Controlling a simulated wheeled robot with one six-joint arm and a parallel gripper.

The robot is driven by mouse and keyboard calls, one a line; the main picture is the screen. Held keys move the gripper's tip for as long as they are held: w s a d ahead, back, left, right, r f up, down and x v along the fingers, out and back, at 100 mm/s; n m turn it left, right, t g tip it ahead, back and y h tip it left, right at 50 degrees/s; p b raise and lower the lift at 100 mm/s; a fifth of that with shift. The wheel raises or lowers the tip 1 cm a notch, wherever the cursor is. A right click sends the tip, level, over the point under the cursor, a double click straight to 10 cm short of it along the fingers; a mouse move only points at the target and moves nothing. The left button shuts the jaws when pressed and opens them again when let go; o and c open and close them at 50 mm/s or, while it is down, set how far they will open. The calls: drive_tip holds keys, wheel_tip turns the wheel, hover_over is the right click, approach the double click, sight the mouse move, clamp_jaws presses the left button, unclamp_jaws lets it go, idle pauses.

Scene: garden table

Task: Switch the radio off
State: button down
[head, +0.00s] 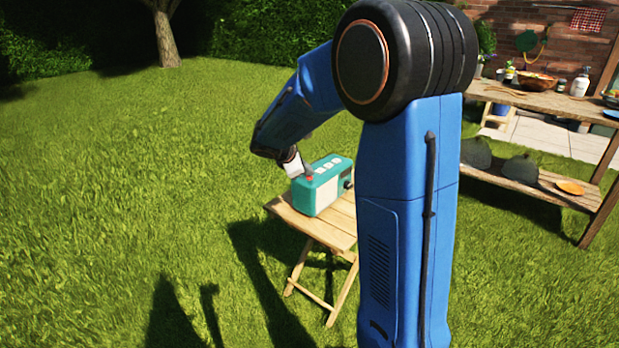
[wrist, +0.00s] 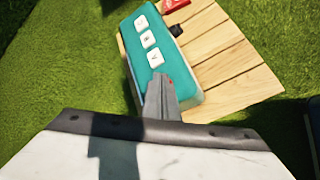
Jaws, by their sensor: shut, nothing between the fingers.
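The teal radio (head: 318,194) stands on a small wooden folding table (head: 342,229). In the wrist view the radio's top (wrist: 135,45) carries a row of three white buttons (wrist: 149,40). A small red spot, seemingly a red button (wrist: 172,80), shows right beside my fingertips. A dark knob (wrist: 176,30) sticks out from the radio's side. My gripper (wrist: 159,80) is shut and empty, its tips over the near end of the radio's top, by the red button. In the head view my gripper (head: 307,172) is also over the radio's top. I cannot tell whether the tips touch it.
A red packet (wrist: 175,4) lies on the small table beyond the radio. Bare slats (wrist: 225,65) lie beside the radio. A long wooden bench (head: 540,100) with bowls and bottles stands at the right. Open grass (head: 130,180) surrounds the small table.

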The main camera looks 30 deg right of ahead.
drive_tip(key=shift+r, duration=0.5)
drive_tip(key=shift+r, duration=0.1)
drive_tip(key=shift+r, duration=2.9)
drive_tip(key=s+a+f+m+y, duration=0.1)
drive_tip(key=s+a+m, duration=0.3)
drive_tip(key=s, duration=0.9)
drive_tip(key=s+a+f+m+y, duration=0.2)
drive_tip(key=s+a+m+y, duration=0.2)
drive_tip(key=s, duration=0.9)
drive_tip(key=s+a+f+m+y, duration=0.1)
drive_tip(key=s+a+m+y, duration=0.2)
drive_tip(key=s+a+m, duration=0.3)
drive_tip(key=shift+s+a+f+t, duration=0.35)
drive_tip(key=shift+s+a, duration=1.35)
drive_tip(key=shift+s, duration=1.9)
